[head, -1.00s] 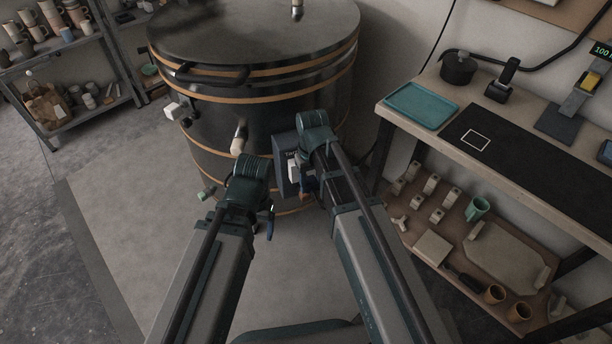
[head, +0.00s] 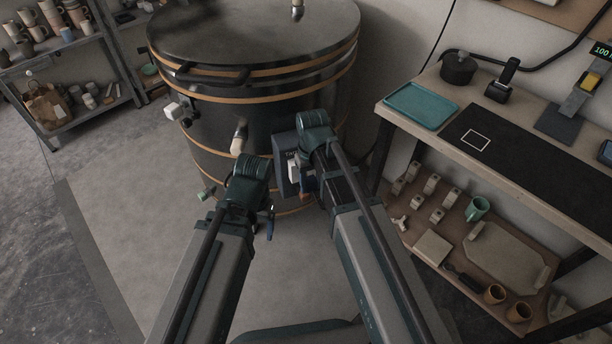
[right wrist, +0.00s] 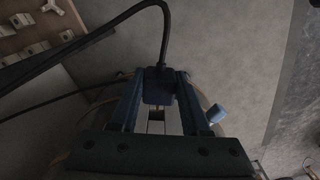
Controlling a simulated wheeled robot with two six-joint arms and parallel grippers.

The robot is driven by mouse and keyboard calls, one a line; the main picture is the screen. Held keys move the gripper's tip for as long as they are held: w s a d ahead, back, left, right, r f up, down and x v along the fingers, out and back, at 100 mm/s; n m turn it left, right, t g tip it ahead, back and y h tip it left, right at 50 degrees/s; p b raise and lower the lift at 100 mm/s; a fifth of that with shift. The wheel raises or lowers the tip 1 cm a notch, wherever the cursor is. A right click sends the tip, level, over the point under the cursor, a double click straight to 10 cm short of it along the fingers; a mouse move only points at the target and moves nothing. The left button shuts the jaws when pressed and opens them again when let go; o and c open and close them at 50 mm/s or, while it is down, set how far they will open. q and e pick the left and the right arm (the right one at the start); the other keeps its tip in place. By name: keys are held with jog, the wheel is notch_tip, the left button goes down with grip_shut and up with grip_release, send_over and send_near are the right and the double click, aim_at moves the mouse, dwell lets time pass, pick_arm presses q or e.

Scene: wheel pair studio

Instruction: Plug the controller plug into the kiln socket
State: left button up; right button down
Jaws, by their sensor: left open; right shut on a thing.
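The controller plug (right wrist: 158,88) is a dark block with a thick black cable looping up from its back in the right wrist view. My right gripper (right wrist: 157,104) is shut on it, one finger on each side. Pale metal shows just past the plug. In the head view my right gripper (head: 308,184) is beside the dark control box (head: 283,164) on the kiln (head: 255,105), mostly behind my wrist. I cannot make out the kiln socket or whether the plug touches it. My left gripper (head: 269,222) is open at the kiln's lower front, partly hidden by my arm.
A workbench (head: 390,108) with a teal tray (head: 421,106) stands on the right, above a low shelf of small pottery pieces. A shelf rack (head: 80,45) stands at the back left. The floor at left is clear.

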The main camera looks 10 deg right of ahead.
jog(key=shift+w, duration=0.15)
jog(key=shift+w+a, duration=0.2)
jog(key=shift+w, duration=0.5)
jog(key=shift+w+a, duration=0.15)
jog(key=shift+w, duration=0.5)
dwell(0.3)
jog(key=shift+c, duration=1.5)
grip_release()
jog(key=shift+r, duration=0.1)
notch_tip(320, 180, up, 14)
jog(key=p, duration=1.3)
jog(key=shift+f+p, duration=0.2)
jog(key=shift+p, duration=0.2)
